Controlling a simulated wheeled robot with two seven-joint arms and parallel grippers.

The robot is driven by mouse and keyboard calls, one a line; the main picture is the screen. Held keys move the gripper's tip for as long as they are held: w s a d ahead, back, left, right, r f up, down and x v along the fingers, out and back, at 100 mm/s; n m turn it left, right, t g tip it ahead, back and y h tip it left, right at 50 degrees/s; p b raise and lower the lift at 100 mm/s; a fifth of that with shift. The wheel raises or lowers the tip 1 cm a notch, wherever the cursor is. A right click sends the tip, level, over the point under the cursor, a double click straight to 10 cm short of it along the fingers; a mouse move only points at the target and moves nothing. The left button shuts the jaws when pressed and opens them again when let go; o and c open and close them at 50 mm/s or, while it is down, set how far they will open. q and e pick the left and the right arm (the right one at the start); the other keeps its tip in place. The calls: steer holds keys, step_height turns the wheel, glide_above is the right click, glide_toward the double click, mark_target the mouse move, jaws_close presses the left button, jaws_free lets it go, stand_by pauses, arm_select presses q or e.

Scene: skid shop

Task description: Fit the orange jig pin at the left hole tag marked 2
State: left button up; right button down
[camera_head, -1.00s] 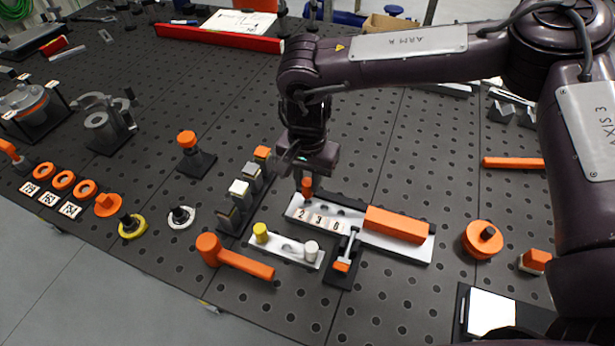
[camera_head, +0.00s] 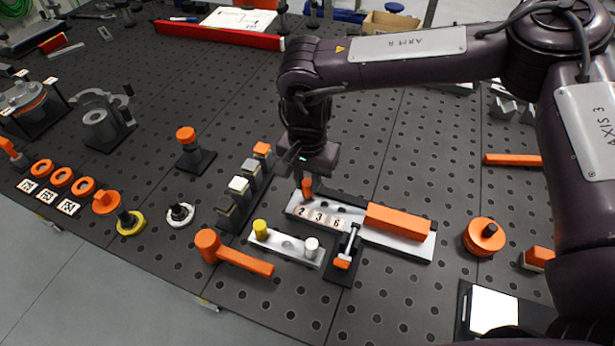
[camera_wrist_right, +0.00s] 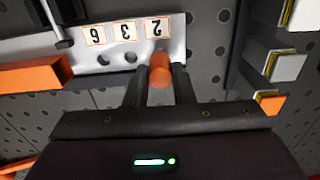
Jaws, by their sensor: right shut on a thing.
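The orange jig pin (camera_head: 307,188) stands upright at the left end of the white jig plate (camera_head: 409,246), by the tag marked 2 (camera_head: 302,211). My right gripper (camera_head: 306,179) points down and is shut on the pin. In the right wrist view the pin (camera_wrist_right: 159,69) sits between my right gripper's two fingers (camera_wrist_right: 160,80), at the plate's edge by the tag 2 (camera_wrist_right: 156,27). The pin's lower end is hidden, so I cannot tell how deep it sits. Tags 3 and 6 follow along the plate, with open holes beside them. My left gripper is not in view.
An orange block (camera_head: 397,222) lies on the plate's right part. A white strip (camera_head: 287,246) with a yellow and a white pin lies in front. A black clamp (camera_head: 343,262) stands near it. A row of grey blocks (camera_head: 239,186) stands to the left, close to my gripper.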

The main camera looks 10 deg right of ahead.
steer(key=shift+f+b, duration=0.45)
steer(key=shift+f, duration=0.3)
steer(key=c, duration=0.9)
jaws_free()
steer(key=shift+r, duration=0.1)
steer(key=shift+r+p, duration=2.65)
steer(key=shift+r, duration=0.85)
steer(key=shift+f, duration=0.1)
steer(key=shift+s, duration=0.1)
